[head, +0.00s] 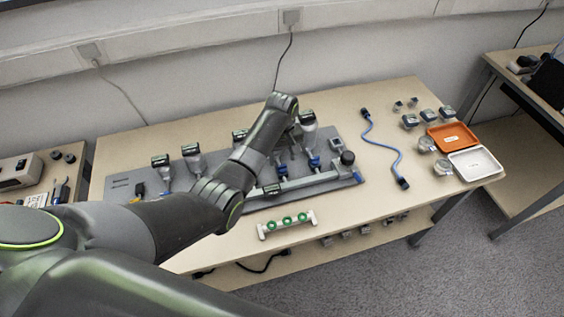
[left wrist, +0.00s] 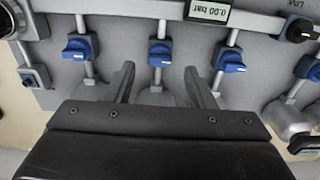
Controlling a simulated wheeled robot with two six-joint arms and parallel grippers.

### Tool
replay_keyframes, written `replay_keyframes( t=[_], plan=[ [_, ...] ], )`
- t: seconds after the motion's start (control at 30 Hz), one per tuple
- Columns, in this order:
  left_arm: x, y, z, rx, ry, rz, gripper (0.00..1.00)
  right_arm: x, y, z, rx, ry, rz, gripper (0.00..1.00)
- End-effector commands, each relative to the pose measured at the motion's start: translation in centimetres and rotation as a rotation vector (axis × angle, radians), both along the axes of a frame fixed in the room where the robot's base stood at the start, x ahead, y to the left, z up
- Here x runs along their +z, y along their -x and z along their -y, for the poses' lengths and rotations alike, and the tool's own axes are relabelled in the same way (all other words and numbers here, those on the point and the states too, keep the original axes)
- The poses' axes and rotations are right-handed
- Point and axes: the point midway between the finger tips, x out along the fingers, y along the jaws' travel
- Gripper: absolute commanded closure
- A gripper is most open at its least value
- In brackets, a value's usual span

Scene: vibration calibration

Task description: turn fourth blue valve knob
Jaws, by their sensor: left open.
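My right gripper is not in view.
A digital gauge (left wrist: 208,10) reads 0.00 bar beside a black knob (left wrist: 298,28). Right of the panel lie a blue cable (head: 381,144), an orange tray (head: 452,136) and a white tray (head: 476,163). A white rack with green rings (head: 287,222) stands at the front edge.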

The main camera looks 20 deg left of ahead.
Motion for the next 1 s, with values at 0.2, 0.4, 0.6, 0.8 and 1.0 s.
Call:
replay_keyframes(
  t=[0.2, 0.4, 0.6, 0.8, 1.0],
  plan=[
    [-2.8, 0.0, 0.0, 0.000, 0.000, -0.001, 0.51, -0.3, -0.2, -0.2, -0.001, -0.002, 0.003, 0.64],
    [-3.5, 0.0, 0.0, 0.000, 0.000, 0.000, 0.51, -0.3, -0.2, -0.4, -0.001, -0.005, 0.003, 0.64],
    [-3.5, 0.0, 0.0, 0.000, 0.000, 0.000, 0.51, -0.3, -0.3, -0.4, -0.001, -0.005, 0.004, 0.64],
    [-3.5, 0.0, 0.0, 0.000, 0.000, 0.000, 0.73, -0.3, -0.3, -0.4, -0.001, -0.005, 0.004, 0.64],
    [-3.5, 0.0, 0.0, 0.000, 0.000, 0.000, 0.95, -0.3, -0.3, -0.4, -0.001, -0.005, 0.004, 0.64]
  ],
)
